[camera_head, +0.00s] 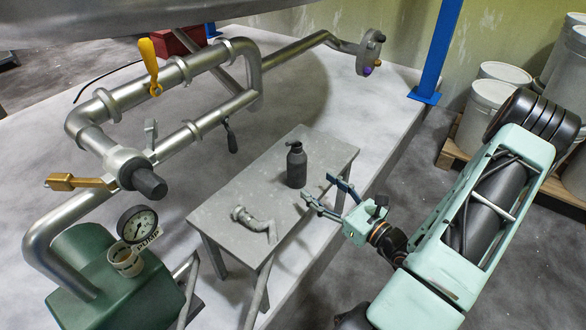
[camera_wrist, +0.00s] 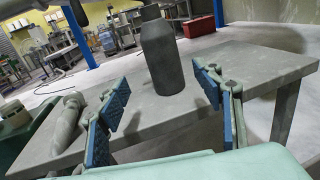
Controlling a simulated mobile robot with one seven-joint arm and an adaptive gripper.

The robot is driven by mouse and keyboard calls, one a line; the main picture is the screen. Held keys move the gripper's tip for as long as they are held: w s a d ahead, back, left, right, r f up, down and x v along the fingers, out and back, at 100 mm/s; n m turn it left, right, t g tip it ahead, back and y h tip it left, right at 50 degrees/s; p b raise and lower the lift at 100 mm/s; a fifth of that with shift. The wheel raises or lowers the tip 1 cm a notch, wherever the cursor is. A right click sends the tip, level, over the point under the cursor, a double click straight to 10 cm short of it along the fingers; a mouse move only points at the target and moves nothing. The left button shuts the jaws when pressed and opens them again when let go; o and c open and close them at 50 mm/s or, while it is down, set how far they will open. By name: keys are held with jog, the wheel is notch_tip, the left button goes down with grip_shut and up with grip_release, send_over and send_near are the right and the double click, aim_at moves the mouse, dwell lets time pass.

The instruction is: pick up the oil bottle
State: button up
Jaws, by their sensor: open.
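The oil bottle (camera_head: 296,166) is dark grey with a pump top and stands upright on a small grey table (camera_head: 220,210). In the wrist view the bottle (camera_wrist: 162,58) stands ahead of my fingers, its top cut off by the frame edge. My gripper (camera_head: 323,196) is at the table's right side, to the right of the bottle and apart from it. The gripper also shows in the wrist view (camera_wrist: 160,95), with its two blue-padded fingers spread and nothing between them.
A grey pipe elbow fitting (camera_head: 252,220) lies on the table's front part; it is near the left finger in the wrist view (camera_wrist: 67,118). Steel pipes with a yellow-handled valve (camera_head: 150,62) and a green pump (camera_head: 90,285) stand left. White pails (camera_head: 488,105) stand on a pallet at right.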

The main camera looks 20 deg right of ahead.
aim_at(303, 173)
jog(key=b+x, duration=0.1)
jog(key=x, duration=0.5)
jog(key=shift+d, duration=0.1)
jog(key=shift+r+b+x, duration=0.2)
jog(key=shift+b+x, duration=0.75)
jog(key=shift+x, duration=1.45)
jog(key=shift+d, duration=0.1)
jog(key=c, duration=1.4)
